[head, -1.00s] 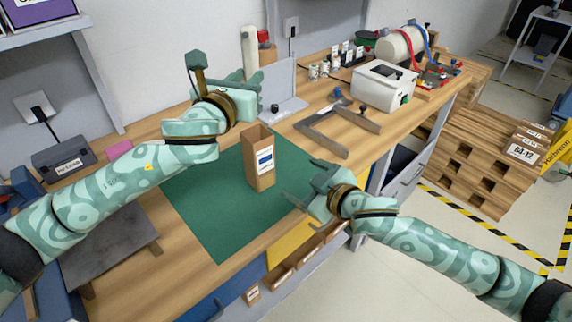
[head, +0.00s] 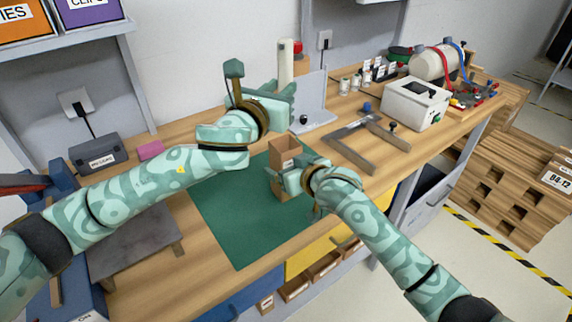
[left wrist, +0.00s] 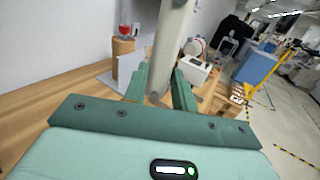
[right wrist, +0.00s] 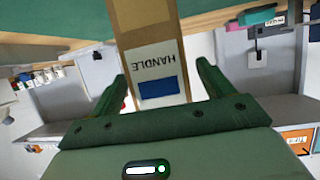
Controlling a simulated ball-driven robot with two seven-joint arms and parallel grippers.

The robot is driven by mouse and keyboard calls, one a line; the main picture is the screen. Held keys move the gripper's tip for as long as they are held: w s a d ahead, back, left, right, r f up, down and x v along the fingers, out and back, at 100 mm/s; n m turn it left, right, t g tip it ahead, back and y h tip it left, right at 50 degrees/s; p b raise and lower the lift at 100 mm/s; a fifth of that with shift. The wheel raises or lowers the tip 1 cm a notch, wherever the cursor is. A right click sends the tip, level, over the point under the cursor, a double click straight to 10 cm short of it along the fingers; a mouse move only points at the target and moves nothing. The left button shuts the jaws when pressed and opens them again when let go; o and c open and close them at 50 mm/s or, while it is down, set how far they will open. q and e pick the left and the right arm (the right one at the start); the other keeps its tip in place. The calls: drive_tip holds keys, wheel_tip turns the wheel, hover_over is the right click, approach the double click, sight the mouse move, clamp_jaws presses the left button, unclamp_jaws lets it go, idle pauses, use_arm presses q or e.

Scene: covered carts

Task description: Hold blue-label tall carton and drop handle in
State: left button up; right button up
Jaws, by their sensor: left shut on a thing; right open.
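The tall brown carton (head: 285,150) stands upright and open-topped on the green mat (head: 235,225). Its label, reading HANDLE above a blue patch (right wrist: 158,88), faces my right gripper. My right gripper (head: 277,180) is open, with a finger on each side of the carton in the right wrist view (right wrist: 162,78); I cannot tell whether they touch it. My left gripper (head: 283,92) is shut on the pale cylindrical handle (head: 286,62), held upright above and behind the carton. The handle also shows between the fingers in the left wrist view (left wrist: 172,45).
A grey upright plate stand (head: 313,100) is behind the mat. A grey angled frame (head: 350,148) and a white box (head: 415,103) lie to the right. A dark plate on legs (head: 135,245) is at the left. The mat's front part is clear.

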drive_tip(key=shift+x, duration=0.9)
drive_tip(key=c, duration=1.1)
use_arm(q)
hover_over(280, 144)
drive_tip(key=s, duration=0.5)
wheel_tip(280, 144, down, 9)
use_arm(e)
drive_tip(key=shift+o, duration=0.2)
use_arm(q)
drive_tip(key=shift+f, duration=0.4)
drive_tip(key=shift+s+f, duration=0.1)
drive_tip(key=shift+f, duration=1.4)
drive_tip(key=o, duration=1.1)
drive_tip(key=v, duration=1.2)
